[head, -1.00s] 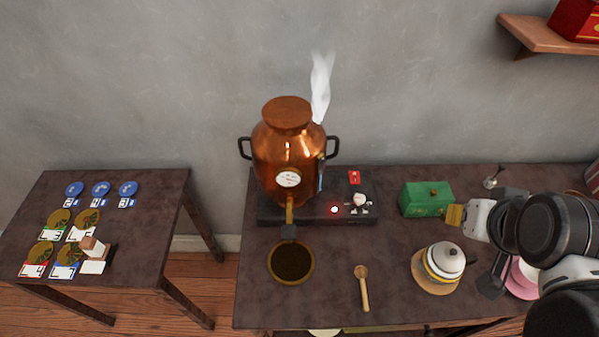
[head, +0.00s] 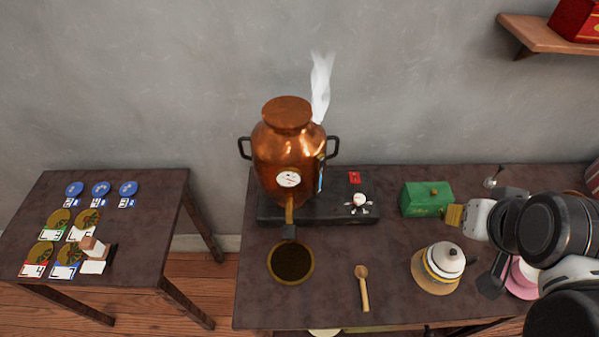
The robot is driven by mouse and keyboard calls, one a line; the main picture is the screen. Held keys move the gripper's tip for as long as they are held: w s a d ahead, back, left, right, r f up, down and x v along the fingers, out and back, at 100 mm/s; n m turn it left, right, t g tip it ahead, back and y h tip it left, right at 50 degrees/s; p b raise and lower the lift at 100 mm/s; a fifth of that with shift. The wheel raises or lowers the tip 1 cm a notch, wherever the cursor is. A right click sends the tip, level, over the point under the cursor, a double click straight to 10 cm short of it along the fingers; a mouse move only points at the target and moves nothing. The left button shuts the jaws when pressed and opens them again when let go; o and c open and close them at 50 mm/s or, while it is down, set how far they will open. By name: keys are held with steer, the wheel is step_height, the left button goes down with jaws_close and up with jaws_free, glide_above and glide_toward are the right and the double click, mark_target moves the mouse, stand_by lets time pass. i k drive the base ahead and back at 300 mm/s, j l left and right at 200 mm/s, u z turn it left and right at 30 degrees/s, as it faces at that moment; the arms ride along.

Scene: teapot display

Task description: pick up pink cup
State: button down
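The pink cup (head: 524,274) is at the right of the main table, beside the teapot, with pink saucer-like edges showing low around it. My arm covers much of it, so its full shape and handle are hidden. A dark finger-like part of my gripper (head: 491,285) reaches down just left of the pink cup. The rest of the gripper is hidden behind my arm. I cannot tell whether it touches the cup or how far its fingers are apart.
A white-lidded teapot (head: 444,262) stands close left of the dark finger. A green box (head: 427,199) is behind it. A wooden spoon (head: 362,288) and a steaming copper urn (head: 288,150) are further left. A side table (head: 150,215) holds labelled discs.

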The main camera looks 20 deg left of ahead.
mark_target(532, 275)
steer(key=z, duration=1.2)
